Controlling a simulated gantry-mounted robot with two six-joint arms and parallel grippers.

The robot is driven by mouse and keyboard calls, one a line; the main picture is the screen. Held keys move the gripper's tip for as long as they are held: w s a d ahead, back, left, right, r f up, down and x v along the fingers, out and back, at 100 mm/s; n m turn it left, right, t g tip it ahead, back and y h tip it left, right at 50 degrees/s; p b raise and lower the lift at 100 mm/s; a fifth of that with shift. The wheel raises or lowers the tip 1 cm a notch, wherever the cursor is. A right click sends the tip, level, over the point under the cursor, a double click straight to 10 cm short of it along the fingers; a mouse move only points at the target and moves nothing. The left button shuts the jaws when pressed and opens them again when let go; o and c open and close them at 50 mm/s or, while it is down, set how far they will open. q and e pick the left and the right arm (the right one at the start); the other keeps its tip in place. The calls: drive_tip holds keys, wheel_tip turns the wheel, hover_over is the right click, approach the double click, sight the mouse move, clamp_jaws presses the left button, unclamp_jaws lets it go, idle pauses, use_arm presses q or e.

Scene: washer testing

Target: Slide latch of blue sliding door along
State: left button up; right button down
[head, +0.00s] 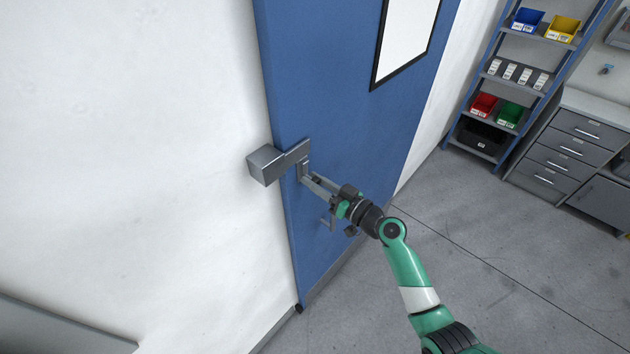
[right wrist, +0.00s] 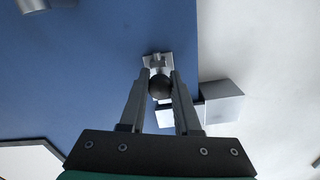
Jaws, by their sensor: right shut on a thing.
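The blue sliding door (head: 340,130) stands along the white wall, with a grey metal latch (head: 294,154) near its left edge. A grey block (head: 264,165) on the wall sits beside the latch; it also shows in the right wrist view (right wrist: 224,101). The fingers partly hide the latch. My left gripper is in neither view.
A grey handle (head: 328,221) sticks out from the door just below my right gripper. A shelf rack (head: 512,82) with coloured bins and a grey drawer cabinet (head: 570,145) stand at the far right. The grey floor (head: 500,250) between is clear.

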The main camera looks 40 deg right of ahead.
idle(0.3)
wheel_tip(320, 180, up, 4)
drive_tip(key=shift+f+p, duration=0.1)
drive_tip(key=shift+p, duration=0.95)
drive_tip(key=c, duration=0.6)
unclamp_jaws()
drive_tip(key=shift+f, duration=0.1)
drive_tip(key=shift+s, duration=0.15)
drive_tip(key=s, duration=0.7)
drive_tip(key=s+d, duration=0.1)
drive_tip(key=s, duration=0.3)
drive_tip(key=shift+s+b, duration=0.15)
drive_tip(key=shift+b, duration=0.25)
